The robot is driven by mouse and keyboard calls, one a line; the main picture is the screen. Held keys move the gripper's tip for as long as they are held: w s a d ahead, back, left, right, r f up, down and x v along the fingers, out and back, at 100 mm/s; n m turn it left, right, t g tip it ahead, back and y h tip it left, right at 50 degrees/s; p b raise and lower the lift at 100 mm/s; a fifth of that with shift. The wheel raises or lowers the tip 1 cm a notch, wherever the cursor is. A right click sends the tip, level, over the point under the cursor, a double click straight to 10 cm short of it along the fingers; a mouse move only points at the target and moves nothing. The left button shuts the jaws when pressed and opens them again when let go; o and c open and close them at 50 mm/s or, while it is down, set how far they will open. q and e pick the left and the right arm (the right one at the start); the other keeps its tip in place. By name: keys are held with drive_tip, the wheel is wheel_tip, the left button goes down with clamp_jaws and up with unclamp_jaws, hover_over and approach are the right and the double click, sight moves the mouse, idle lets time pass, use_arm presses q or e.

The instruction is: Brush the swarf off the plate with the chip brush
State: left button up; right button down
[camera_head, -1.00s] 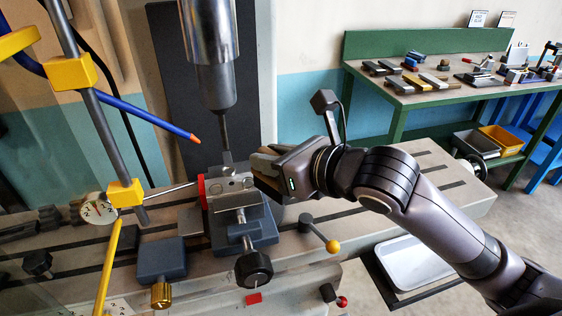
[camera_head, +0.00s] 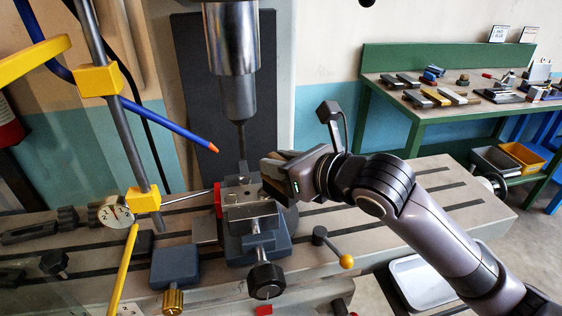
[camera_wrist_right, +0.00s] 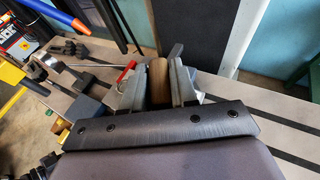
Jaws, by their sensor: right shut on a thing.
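My right gripper (camera_head: 272,174) is at the right side of the machine vise (camera_head: 258,245), just beside its jaws. In the right wrist view its fingers (camera_wrist_right: 158,88) are shut on a tan, wood-coloured piece (camera_wrist_right: 158,75), which looks like the chip brush's handle. The bristles are hidden. A small grey metal plate (camera_head: 240,194) with dark round marks shows at the top of the vise, under the spindle tool. I cannot make out swarf on it at this size. My left gripper is not in view.
The drill spindle (camera_head: 235,85) hangs just above the vise. A blue hose (camera_head: 150,112) with an orange tip, a dial gauge (camera_head: 115,213) and a yellow-clamped post (camera_head: 120,130) stand left. A yellow-knobbed lever (camera_head: 332,246) is right. A green bench (camera_head: 440,115) stands behind.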

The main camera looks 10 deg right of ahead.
drive_tip(key=shift+f, duration=0.25)
drive_tip(key=shift+w, duration=0.1)
drive_tip(key=shift+w, duration=2.1)
drive_tip(key=shift+s, duration=2.25)
drive_tip(key=shift+w, duration=2.2)
drive_tip(key=shift+s, duration=2.2)
